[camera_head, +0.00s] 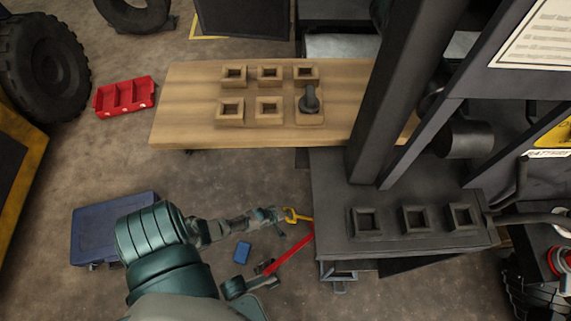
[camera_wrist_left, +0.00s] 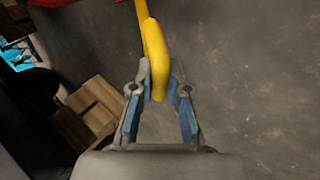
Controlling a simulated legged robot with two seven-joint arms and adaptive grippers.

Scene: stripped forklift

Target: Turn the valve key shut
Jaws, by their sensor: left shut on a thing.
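A yellow curved handle (camera_head: 294,215), which I take to be the valve key, sits beside the left edge of the dark forklift body. It shows large in the left wrist view (camera_wrist_left: 155,50) as a thick yellow bar. My left gripper (camera_head: 281,214) reaches it from the left. In the left wrist view the fingers (camera_wrist_left: 160,108) lie on both sides of the bar's near end, shut on it. What the key's far end joins is hidden.
A red bar (camera_head: 289,252) slants down-left from the forklift body (camera_head: 335,200), close below my left gripper. A blue case (camera_head: 100,222) and small blue block (camera_head: 242,252) lie on the floor. A wooden table (camera_head: 185,110) and red tray (camera_head: 124,96) stand farther back.

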